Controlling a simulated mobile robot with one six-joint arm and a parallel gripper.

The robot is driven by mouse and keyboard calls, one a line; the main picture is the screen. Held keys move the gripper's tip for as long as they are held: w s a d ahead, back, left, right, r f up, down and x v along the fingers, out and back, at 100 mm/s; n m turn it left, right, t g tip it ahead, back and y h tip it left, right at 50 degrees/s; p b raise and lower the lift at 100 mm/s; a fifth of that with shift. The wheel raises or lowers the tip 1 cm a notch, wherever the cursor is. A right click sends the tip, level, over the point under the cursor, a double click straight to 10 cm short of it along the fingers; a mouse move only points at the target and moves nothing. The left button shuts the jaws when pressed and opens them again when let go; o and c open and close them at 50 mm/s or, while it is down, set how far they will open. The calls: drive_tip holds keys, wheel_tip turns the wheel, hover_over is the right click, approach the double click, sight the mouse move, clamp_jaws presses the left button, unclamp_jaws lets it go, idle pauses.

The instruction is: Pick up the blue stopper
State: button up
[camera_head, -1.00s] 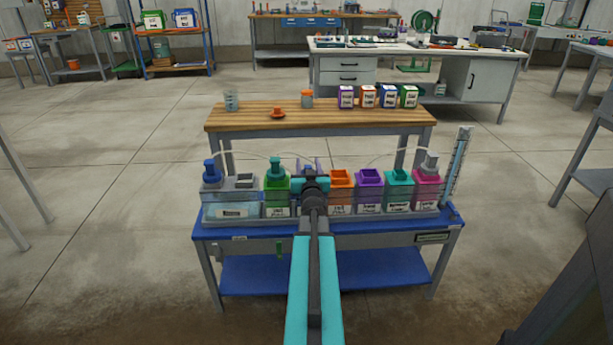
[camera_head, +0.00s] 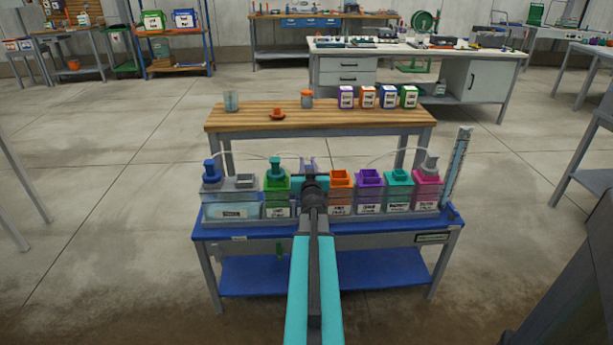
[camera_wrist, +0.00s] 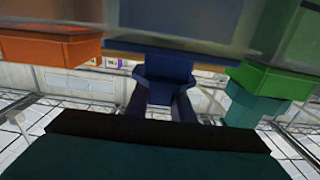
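In the wrist view a blue stopper (camera_wrist: 165,88) is on the blue-topped tank between the orange and green ones; that view is inverted. My gripper (camera_wrist: 163,108) is at this stopper, its two dark fingers apart with a gap between them. The stopper hides the fingertips, so I cannot tell whether they touch it. In the head view my gripper (camera_head: 309,166) is over the tank row and hides this stopper. Another blue stopper (camera_head: 210,171) stands upright on the large tank at the left end.
The tanks stand close together on a blue bench (camera_head: 340,229). A green tank (camera_head: 277,184) with a teal stopper and an orange-topped tank (camera_head: 340,180) flank my gripper. A clear graduated tube (camera_head: 458,165) rises at the right end. A wooden table (camera_head: 330,119) stands behind.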

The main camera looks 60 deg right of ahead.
drive_tip(key=shift+r, duration=0.1)
clamp_jaws()
wheel_tip(320, 180, up, 10)
drive_tip(key=p, duration=0.5)
idle(0.6)
